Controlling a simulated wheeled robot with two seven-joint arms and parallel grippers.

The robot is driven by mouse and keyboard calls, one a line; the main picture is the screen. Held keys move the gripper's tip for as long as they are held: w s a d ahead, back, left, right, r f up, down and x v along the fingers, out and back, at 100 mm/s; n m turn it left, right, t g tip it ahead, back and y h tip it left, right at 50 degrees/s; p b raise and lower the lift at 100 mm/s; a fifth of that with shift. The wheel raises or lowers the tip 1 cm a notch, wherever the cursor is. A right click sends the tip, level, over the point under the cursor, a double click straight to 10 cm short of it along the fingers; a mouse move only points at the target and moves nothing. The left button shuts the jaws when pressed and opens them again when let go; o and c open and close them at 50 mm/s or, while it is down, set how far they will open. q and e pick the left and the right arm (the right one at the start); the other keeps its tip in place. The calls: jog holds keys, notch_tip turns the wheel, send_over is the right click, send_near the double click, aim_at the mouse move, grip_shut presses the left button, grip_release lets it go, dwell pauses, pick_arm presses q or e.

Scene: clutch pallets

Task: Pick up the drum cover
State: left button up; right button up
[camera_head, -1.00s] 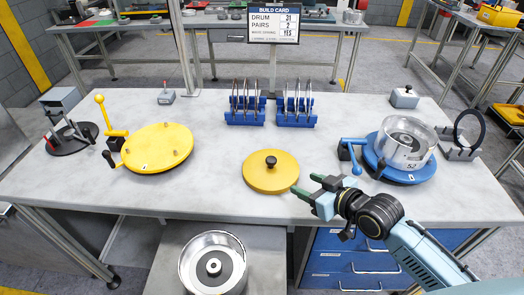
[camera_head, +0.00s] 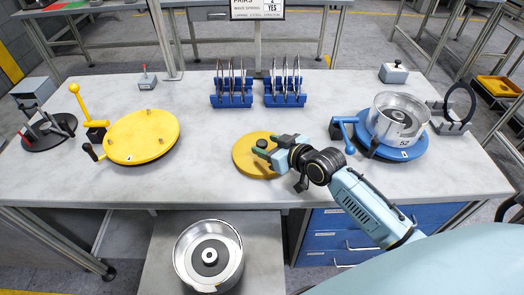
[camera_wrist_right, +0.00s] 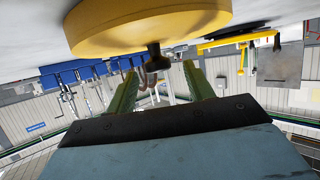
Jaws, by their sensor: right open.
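The drum cover (camera_head: 244,160) is a flat yellow disc with a black knob, lying on the grey worktable. My right gripper (camera_head: 264,149) is over the cover at its knob and hides part of its right side. In the right wrist view, the yellow cover (camera_wrist_right: 150,25) fills the top and its dark knob (camera_wrist_right: 155,58) shows just beyond the space between the fingers of the open right gripper (camera_wrist_right: 163,78). No grip on the knob shows. My left gripper is not in view.
A blue turntable (camera_head: 375,147) with a metal drum (camera_head: 398,118) stands to the right. A yellow turntable (camera_head: 142,136) with a handle is at the left. Blue racks (camera_head: 231,98) stand behind the cover. Another metal drum (camera_head: 208,256) sits on a lower surface in front.

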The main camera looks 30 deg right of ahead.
aim_at(263, 143)
jog(key=x, duration=0.3)
jog(key=shift+w+f, duration=0.15)
jog(key=shift+f, duration=0.05)
jog(key=c, duration=1)
jog(key=shift+d+r, duration=0.1)
